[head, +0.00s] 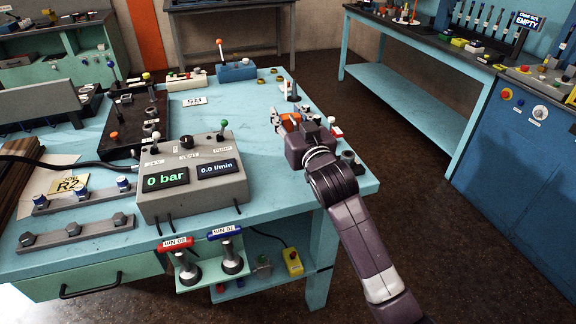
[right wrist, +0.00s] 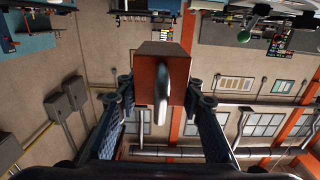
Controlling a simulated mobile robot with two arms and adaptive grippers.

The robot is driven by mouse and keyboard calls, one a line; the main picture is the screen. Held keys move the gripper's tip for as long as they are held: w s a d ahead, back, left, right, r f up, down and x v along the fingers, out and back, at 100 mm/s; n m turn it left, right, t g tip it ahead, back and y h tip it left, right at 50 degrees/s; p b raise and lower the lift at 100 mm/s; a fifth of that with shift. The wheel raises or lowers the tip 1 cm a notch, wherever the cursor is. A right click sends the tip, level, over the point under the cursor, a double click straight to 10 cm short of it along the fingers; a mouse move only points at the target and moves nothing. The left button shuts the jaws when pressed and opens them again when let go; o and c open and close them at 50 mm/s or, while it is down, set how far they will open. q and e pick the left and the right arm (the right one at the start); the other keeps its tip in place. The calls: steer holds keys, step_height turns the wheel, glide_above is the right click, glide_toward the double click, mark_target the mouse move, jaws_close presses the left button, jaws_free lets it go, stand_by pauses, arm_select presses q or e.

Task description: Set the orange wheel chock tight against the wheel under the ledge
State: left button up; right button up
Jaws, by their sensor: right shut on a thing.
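The orange wheel chock (right wrist: 148,72) fills the middle of the right wrist view, an orange-brown block with a pale grey handle on its near face. My right gripper (right wrist: 162,105) has its two fingers on either side of it and is shut on it. In the head view the right gripper (head: 283,120) is over the right part of the blue table, with a bit of the orange chock (head: 291,117) showing. The gripper and arm hide most of the chock there. I cannot make out the wheel or the ledge in either view. My left gripper is not in view.
The blue table (head: 255,105) carries a grey control box (head: 193,178) reading 0 bar, a blue block (head: 236,71) with a lever, and small fittings near its right edge. A workbench (head: 415,85) stands to the right across open dark floor (head: 440,210).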

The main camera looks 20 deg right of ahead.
step_height(320, 180, down, 15)
stand_by(0.4)
steer(key=o, duration=0.9)
steer(key=shift+f+b, duration=0.15)
steer(key=shift+b, duration=0.15)
steer(key=o, duration=0.5)
